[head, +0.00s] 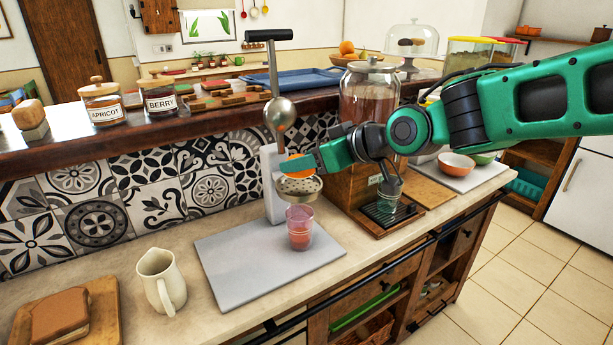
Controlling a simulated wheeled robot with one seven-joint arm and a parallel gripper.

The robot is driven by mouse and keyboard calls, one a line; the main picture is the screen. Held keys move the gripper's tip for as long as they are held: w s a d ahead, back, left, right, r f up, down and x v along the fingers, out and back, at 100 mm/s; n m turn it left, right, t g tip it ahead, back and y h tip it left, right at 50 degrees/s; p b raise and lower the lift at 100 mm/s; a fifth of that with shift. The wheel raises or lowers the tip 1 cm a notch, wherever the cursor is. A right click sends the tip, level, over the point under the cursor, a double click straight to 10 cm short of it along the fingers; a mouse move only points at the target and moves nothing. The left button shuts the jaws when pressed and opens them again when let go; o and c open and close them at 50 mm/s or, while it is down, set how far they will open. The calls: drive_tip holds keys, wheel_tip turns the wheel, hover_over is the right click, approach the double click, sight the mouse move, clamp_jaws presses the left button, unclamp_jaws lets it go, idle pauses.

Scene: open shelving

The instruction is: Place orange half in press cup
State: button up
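A citrus press (272,185) stands on the counter, with its lever raised and a round metal dome (280,113) high on the column. Its perforated press cup (298,187) sits below the dome. The orange half (296,166) shows as an orange patch just above the cup, at the tips of my gripper (312,163). My gripper reaches in from the right, between dome and cup. Its fingers partly hide the orange half, and I cannot tell whether it touches the cup. A pink-tinted glass (299,228) with orange-red contents stands below the cup.
A grey board (230,262) lies under the glass. A cream pitcher (161,281) stands at the front left. A large glass dispenser (369,95) on a wooden stand is close behind my gripper. The raised ledge holds jars (103,103).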

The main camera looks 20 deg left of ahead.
sight(311, 174)
wheel_tip(311, 174, down, 4)
drive_tip(key=shift+r, duration=0.1)
drive_tip(key=o, duration=0.8)
drive_tip(key=shift+d+r, duration=0.2)
drive_tip(key=shift+d, duration=0.1)
drive_tip(key=v, duration=1.1)
drive_tip(key=shift+s, duration=0.2)
drive_tip(key=shift+d, duration=0.1)
